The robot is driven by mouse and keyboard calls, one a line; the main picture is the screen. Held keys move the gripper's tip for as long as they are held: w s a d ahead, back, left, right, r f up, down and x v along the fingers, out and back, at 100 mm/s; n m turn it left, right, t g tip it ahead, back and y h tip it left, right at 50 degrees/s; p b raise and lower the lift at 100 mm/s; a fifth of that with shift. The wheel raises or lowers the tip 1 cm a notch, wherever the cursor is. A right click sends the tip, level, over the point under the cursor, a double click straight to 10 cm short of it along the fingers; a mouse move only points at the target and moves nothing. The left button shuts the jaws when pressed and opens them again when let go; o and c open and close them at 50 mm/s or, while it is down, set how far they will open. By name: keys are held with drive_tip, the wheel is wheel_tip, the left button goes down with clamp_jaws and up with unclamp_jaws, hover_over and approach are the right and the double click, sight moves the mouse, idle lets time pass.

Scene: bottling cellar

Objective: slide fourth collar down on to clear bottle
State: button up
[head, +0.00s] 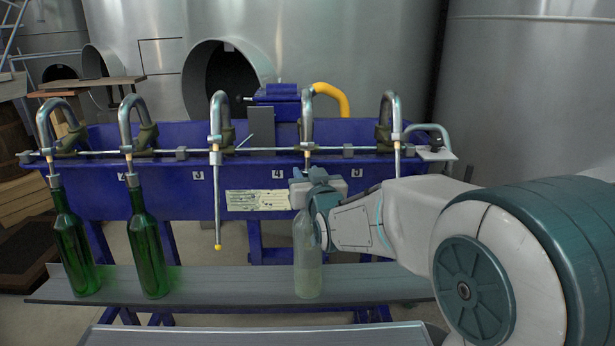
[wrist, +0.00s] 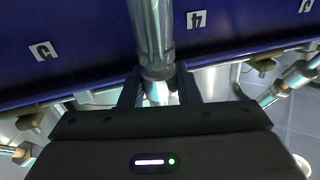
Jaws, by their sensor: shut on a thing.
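The clear bottle (head: 307,262) stands upright on the grey shelf under the fourth spout (head: 307,112). My gripper (head: 312,188) is at the top of its neck and hides the mouth in the head view. The wrist view is upside down: the glass neck (wrist: 153,25) comes in from the top edge, with a metal tube inside it. The grey fourth collar (wrist: 158,73) sits at the mouth end, between my two fingers, which are shut on it. It looks level with or touching the glass rim; the exact contact is hard to tell.
Two green bottles (head: 67,240) (head: 147,247) stand at the left under the first two spouts. The third spout's tube (head: 217,200) hangs free with a yellow tip. The fifth spout (head: 390,110) is close above my arm. The grey shelf (head: 230,285) is clear between the bottles.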

drive_tip(key=shift+f, duration=0.1)
drive_tip(key=o, duration=0.6)
drive_tip(key=shift+o, duration=0.2)
drive_tip(key=shift+s, duration=0.1)
drive_tip(key=v, duration=1.3)
drive_tip(key=shift+s, duration=0.35)
drive_tip(key=s+d+r+g+h+p, duration=0.1)
drive_tip(key=s+d+g+p, duration=0.2)
drive_tip(key=s+g+p, duration=0.2)
drive_tip(key=s+d+r+m+g+h+p, duration=0.1)
drive_tip(key=s+d+r+g+p, duration=0.1)
drive_tip(key=s+g+p, duration=0.3)
drive_tip(key=s+d+r+m+g+h+p, duration=0.1)
drive_tip(key=s+d+g+p, duration=0.3)
drive_tip(key=s+p, duration=0.5)
drive_tip(key=shift+d+r+g+h+p, duration=0.3)
drive_tip(key=shift+d+r+g+h, duration=0.1)
drive_tip(key=shift+h, duration=0.1)
